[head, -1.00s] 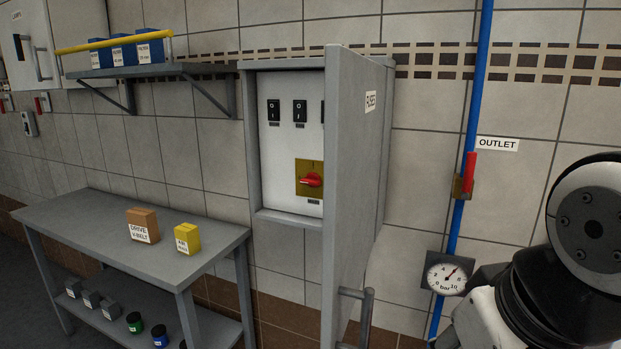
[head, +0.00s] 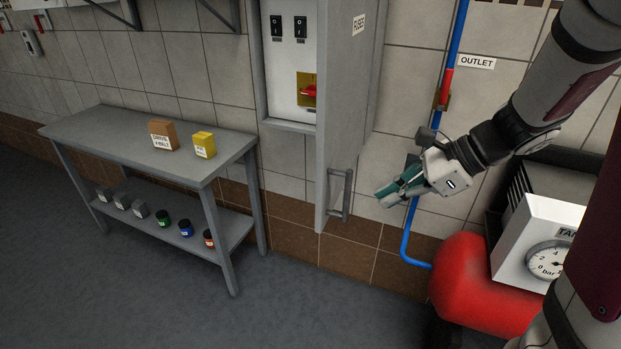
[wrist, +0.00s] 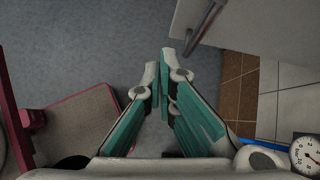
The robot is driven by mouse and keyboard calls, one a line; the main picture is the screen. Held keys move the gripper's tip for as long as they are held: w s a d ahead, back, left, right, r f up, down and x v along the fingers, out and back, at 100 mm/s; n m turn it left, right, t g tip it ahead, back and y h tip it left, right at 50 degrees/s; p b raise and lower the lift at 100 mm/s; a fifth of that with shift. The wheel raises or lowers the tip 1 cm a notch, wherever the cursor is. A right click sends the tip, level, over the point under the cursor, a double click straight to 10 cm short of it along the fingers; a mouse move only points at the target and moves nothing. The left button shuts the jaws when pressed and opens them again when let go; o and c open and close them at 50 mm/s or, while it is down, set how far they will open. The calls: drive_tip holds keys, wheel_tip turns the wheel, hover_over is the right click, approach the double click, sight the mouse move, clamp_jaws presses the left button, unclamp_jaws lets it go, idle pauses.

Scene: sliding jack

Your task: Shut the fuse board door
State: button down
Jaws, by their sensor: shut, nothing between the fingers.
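The fuse board (head: 291,124) is a grey wall cabinet with black switches and a red rotary switch (head: 308,91) showing inside. Its grey door (head: 340,120), labelled FUSES, stands wide open, sticking out from the wall at the cabinet's right side. A grey bar handle (head: 347,193) is low on the door's right-hand face. My gripper (head: 380,200) is shut and empty, a short way right of the handle and apart from it. In the wrist view the fingertips (wrist: 161,63) are close together, and the door (wrist: 232,20) with its handle (wrist: 204,32) is at upper right.
A grey table (head: 115,133) with two small boxes stands left of the cabinet. A blue pipe (head: 407,225) runs down the wall behind my gripper. A red tank (head: 470,285) and a gauge box (head: 520,230) stand at right. The floor in front of the door is clear.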

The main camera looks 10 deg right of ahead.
sight(346, 213)
drive_tip(key=w+a+f, duration=0.2)
drive_tip(key=w+a+f+m+p, duration=0.1)
drive_tip(key=a+f, duration=0.1)
drive_tip(key=f, duration=0.1)
drive_tip(key=w+a+f+m, duration=0.1)
drive_tip(key=w+a+f, duration=0.1)
drive_tip(key=shift+w+a+f+t, duration=0.3)
drive_tip(key=shift+f, duration=0.1)
drive_tip(key=shift+w+a+p, duration=0.3)
drive_tip(key=shift+w+a, duration=0.2)
drive_tip(key=shift+a, duration=0.05)
